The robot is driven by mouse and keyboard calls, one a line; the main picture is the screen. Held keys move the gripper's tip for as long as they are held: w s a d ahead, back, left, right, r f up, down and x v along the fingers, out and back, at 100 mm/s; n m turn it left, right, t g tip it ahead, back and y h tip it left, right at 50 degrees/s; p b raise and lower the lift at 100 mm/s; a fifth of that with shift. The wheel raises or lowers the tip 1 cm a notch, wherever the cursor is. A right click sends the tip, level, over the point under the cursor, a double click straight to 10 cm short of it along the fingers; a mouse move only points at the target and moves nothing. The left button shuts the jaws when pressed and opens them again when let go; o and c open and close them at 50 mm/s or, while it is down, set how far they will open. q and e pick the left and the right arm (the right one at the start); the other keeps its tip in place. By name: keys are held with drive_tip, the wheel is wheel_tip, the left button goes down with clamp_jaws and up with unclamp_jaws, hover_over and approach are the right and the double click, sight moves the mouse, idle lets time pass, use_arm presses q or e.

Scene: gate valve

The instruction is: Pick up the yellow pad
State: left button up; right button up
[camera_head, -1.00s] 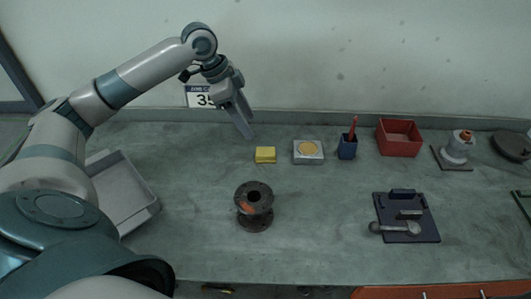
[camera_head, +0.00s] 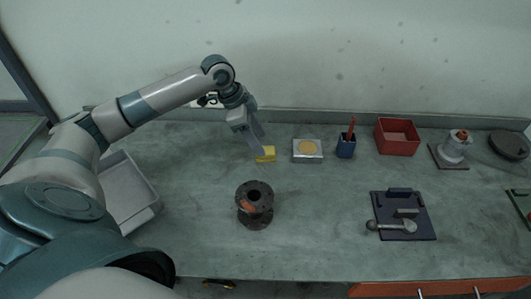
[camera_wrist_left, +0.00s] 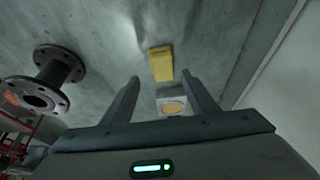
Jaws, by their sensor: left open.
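The yellow pad (camera_head: 267,154) lies on the workbench, partly hidden behind my left gripper's fingers in the head view. In the left wrist view the yellow pad (camera_wrist_left: 161,63) lies beyond the fingertips, roughly between their lines. My left gripper (camera_head: 257,147) is open and empty, pointing down close to the pad; its two fingers (camera_wrist_left: 160,77) stand apart in the left wrist view. I cannot tell whether a finger touches the pad. My right gripper is not in view.
A silver box with a round tan top (camera_head: 308,150) stands just right of the pad. Further right are a blue holder (camera_head: 346,150) and a red bin (camera_head: 397,137). A dark flanged spool (camera_head: 254,205) stands in front. A grey tray (camera_head: 126,192) is at left.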

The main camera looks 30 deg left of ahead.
use_arm(q)
drive_tip(key=x, duration=0.1)
drive_tip(key=p+x, duration=0.1)
drive_tip(key=x, duration=0.1)
drive_tip(key=shift+w+a+f+p, duration=0.15)
drive_tip(key=shift+w+f+p, duration=0.1)
drive_tip(key=shift+f+p, duration=0.15)
drive_tip(key=shift+f, duration=0.45)
drive_tip(key=c, duration=1.1)
